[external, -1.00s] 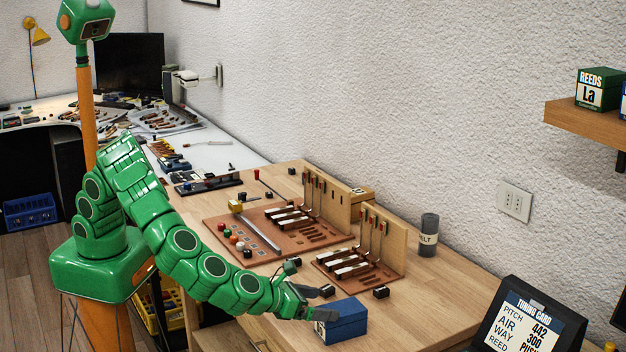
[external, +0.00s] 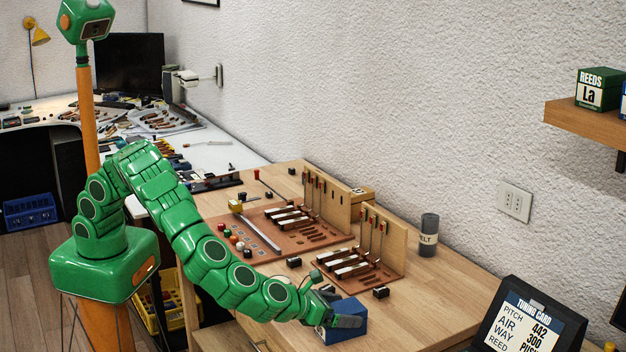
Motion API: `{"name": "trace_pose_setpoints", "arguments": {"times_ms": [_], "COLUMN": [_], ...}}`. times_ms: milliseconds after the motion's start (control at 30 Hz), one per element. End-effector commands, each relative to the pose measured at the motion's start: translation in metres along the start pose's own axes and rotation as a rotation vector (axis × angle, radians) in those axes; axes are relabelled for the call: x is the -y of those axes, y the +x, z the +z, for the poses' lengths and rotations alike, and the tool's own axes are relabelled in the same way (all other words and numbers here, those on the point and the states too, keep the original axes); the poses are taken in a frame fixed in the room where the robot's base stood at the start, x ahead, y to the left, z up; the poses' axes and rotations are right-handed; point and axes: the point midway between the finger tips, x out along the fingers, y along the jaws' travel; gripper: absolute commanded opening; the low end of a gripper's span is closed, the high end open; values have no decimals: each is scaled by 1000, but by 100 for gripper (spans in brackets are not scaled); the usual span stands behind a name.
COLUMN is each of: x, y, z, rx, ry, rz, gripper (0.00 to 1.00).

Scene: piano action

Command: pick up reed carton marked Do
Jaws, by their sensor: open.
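A blue carton (external: 348,328) sits on the wooden workbench near its front edge. No marking on it can be read from this side, so I cannot tell whether it says Do. My gripper (external: 347,319) is open at the carton's near left top, with its dark fingers overlapping the carton in the picture. I cannot tell whether the fingers touch it. Part of the carton is hidden behind my gripper. A green carton marked "REEDS La" (external: 594,92) stands on the wall shelf at the right.
Small wooden piano-action stands (external: 360,262) with red-tipped parts are just behind the carton. A small black block (external: 380,293) lies close beside it. A grey felt canister (external: 429,236) stands near the wall. A tuning card stand (external: 527,318) is at the right.

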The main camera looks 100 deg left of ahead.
Motion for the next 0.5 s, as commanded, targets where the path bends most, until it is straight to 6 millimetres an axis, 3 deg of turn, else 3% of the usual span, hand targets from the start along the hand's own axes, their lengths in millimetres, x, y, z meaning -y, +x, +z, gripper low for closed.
{"name": "trace_pose_setpoints", "arguments": {"times_ms": [67,433,500], "x": [0,0,0], "y": [0,0,0], "z": [0,0,0], "rx": [0,0,0], "ry": [0,0,0], "rz": [0,0,0], "gripper": [92,36,33]}}
